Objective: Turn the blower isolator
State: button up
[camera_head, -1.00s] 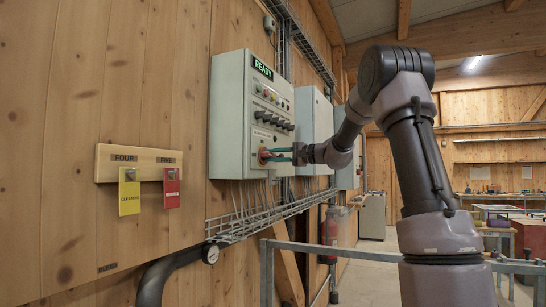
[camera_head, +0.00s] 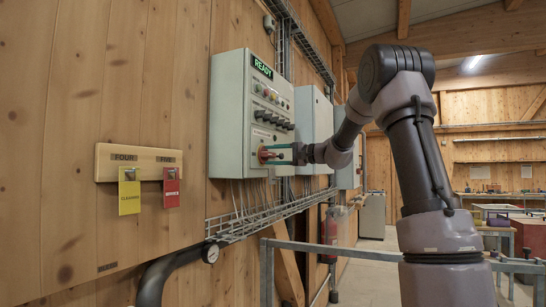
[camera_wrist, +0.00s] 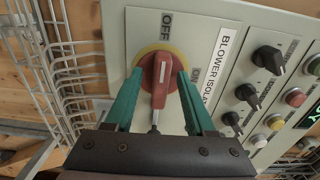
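The blower isolator is a red rotary handle (camera_wrist: 162,78) on a yellow ring, with a white mark on its grip. In the wrist view its grip lies roughly up and down, with its marked end towards the OFF label (camera_wrist: 166,24). In the head view the handle (camera_head: 265,154) is low on the grey panel. My gripper (camera_wrist: 160,82) is at the handle, its teal fingers on either side of the grip. Gaps show between fingers and grip. It also shows in the head view (camera_head: 279,154).
The control box (camera_head: 230,110) has a READY display (camera_head: 262,68), several black knobs and coloured buttons beside the isolator. A wire cable tray (camera_head: 240,225) runs below. Yellow (camera_head: 129,193) and red (camera_head: 171,188) tags hang on a board at left. A grey rail (camera_head: 330,250) stands in front.

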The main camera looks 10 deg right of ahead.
jog(key=v, duration=1.1)
jog(key=shift+a, duration=0.1)
jog(key=s+a+f+n+g+h, duration=0.1)
jog(key=s+a+f+g+h, duration=0.2)
jog(key=s, duration=0.6)
jog(key=s+a+f+n+g+h, duration=0.15)
jog(key=s+a+f, duration=0.3)
jog(key=s, duration=0.45)
jog(key=s+d+f+h, duration=0.2)
jog(key=s+f+h, duration=0.2)
jog(key=s, duration=0.3)
jog(key=s+d+f+t+h, duration=0.1)
jog(key=s+d+f+h, duration=0.2)
jog(key=s, duration=0.5)
jog(key=shift+f+h, duration=0.55)
jog(key=shift+f, duration=0.05)
